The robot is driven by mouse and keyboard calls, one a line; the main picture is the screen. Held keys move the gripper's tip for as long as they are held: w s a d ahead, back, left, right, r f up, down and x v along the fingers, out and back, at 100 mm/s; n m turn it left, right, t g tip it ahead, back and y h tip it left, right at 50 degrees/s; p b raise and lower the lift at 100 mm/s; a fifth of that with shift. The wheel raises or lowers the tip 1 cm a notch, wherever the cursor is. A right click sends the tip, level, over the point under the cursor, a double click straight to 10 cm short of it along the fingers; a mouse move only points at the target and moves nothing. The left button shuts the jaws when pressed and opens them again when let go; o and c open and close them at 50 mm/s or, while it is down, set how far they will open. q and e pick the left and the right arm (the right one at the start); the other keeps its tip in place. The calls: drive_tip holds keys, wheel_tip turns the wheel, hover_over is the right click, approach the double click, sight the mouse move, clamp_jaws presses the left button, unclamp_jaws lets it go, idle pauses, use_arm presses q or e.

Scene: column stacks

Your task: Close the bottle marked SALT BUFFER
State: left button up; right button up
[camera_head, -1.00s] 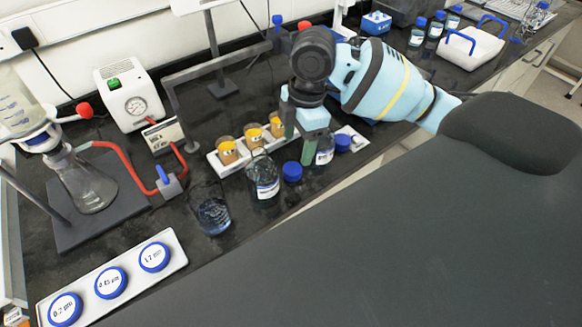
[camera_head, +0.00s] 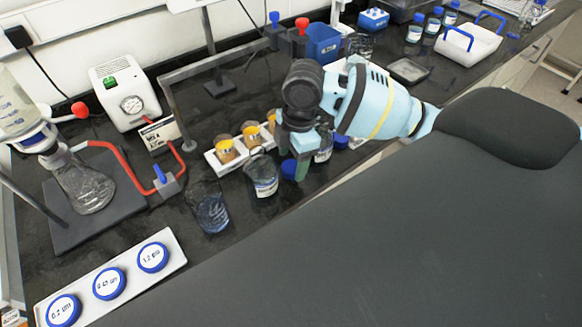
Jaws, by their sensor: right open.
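An uncapped clear bottle (camera_head: 263,180) with a white label stands on the dark bench. A second labelled bottle (camera_head: 325,153) stands to its right, largely hidden behind my right gripper. The labels are too small to read, so I cannot tell which is SALT BUFFER. A blue cap (camera_head: 288,168) lies on the bench between the bottles. Another blue cap (camera_head: 341,141) lies right of the second bottle. My right gripper (camera_head: 294,158) is open and points down at the nearer cap. One finger partly hides this cap; I cannot tell whether it touches. My left gripper is out of view.
A white rack (camera_head: 217,165) with amber-filled jars stands behind the bottles. A glass beaker (camera_head: 211,212) stands to the left. A filter tray (camera_head: 172,245) lies front left. Capped bottles (camera_head: 416,28) and a blue-handled white carrier (camera_head: 468,42) stand back right.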

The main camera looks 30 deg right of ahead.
drive_tip(key=shift+f, duration=0.65)
drive_tip(key=c, duration=1)
